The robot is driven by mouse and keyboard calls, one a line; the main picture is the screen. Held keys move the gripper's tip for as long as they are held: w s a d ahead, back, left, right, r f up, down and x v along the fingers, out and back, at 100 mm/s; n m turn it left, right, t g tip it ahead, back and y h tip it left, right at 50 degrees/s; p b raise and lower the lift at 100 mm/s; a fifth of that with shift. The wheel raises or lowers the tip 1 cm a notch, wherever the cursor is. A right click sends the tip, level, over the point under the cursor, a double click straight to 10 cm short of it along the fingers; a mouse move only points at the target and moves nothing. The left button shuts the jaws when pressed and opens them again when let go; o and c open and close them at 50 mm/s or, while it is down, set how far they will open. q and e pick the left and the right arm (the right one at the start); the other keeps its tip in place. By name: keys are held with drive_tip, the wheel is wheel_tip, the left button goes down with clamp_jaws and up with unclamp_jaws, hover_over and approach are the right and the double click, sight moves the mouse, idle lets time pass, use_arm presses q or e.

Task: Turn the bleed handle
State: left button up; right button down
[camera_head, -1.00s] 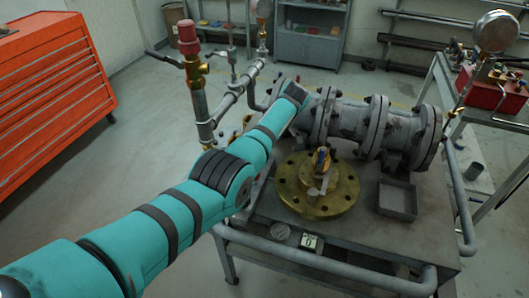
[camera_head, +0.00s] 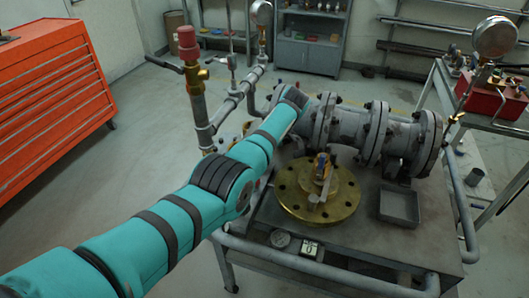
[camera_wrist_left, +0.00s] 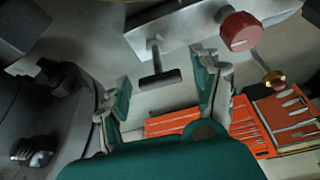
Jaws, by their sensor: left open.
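A dark T-shaped handle (camera_wrist_left: 160,78) hangs on a stem in the left wrist view; it may be the bleed handle. A red round cap (camera_wrist_left: 240,30) is to its right. My left gripper (camera_wrist_left: 164,74) is open and empty, its teal fingers on either side of the handle in the picture; no contact is visible. In the head view, the red cap (camera_head: 187,38) tops an upright pipe (camera_head: 199,105), with a dark bar (camera_head: 164,63) reaching left. My left arm (camera_head: 190,207) extends to the grey pipework, and its gripper is hidden there. My right gripper is out of view.
A grey flanged valve body (camera_head: 345,125) lies on a cart (camera_head: 345,245) with a brass flange (camera_head: 290,198) and a grey tray (camera_head: 399,205). A red tool chest (camera_head: 50,85) stands at left. Clear floor lies between chest and pipes.

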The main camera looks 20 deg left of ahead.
use_arm(q)
drive_tip(key=v, duration=1.2)
